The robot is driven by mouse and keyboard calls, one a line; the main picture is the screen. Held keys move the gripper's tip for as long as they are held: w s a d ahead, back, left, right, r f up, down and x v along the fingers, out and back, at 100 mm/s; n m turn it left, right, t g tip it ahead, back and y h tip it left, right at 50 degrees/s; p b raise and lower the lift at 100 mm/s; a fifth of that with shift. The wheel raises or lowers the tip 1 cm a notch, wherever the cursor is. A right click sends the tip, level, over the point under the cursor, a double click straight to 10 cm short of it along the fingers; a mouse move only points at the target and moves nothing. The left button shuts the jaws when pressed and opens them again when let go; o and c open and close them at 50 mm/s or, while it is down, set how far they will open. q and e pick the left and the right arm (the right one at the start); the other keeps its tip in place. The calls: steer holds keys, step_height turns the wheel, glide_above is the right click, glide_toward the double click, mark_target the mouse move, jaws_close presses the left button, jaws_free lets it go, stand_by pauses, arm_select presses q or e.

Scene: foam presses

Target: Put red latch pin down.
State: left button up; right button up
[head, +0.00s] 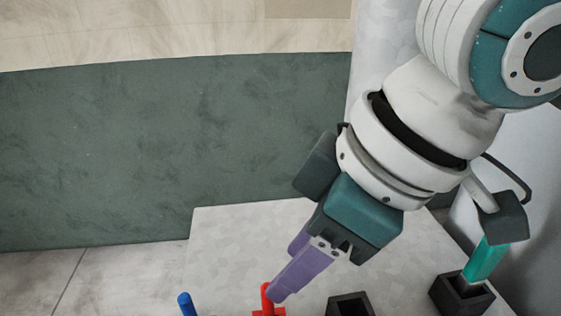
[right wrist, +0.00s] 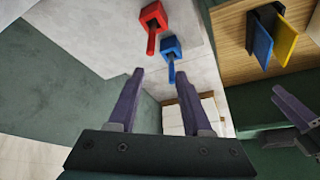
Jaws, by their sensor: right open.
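The red latch pin (head: 266,296) stands upright in a red base (head: 268,312) at the bottom edge of the head view. It also shows in the right wrist view as a red bar (right wrist: 151,43) at a square red holder (right wrist: 154,17). My right gripper (head: 279,277) has purple fingers spread apart with nothing between them. In the head view one fingertip overlaps the red pin's right side. In the right wrist view the pin lies beyond the fingertips (right wrist: 160,72), outside the jaws; I cannot tell the exact gap.
A blue pin (head: 185,304) stands left of the red one; its blue holder (right wrist: 170,47) shows in the wrist view. Two dark open boxes (head: 340,299) (head: 443,294) are at right, one with a teal piece (head: 485,262). Blue (right wrist: 262,46) and yellow (right wrist: 285,42) panels are on wood.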

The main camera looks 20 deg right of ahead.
steer(key=s+a+y, duration=0.1)
steer(key=s+a, duration=0.2)
steer(key=a, duration=0.1)
steer(key=s+d+f+m+h, duration=0.4)
steer(key=s+d+f+m, duration=0.2)
steer(key=s+d, duration=0.3)
steer(key=shift+s+d, duration=0.15)
steer(key=shift+d, duration=0.8)
steer(key=shift+m, duration=0.3)
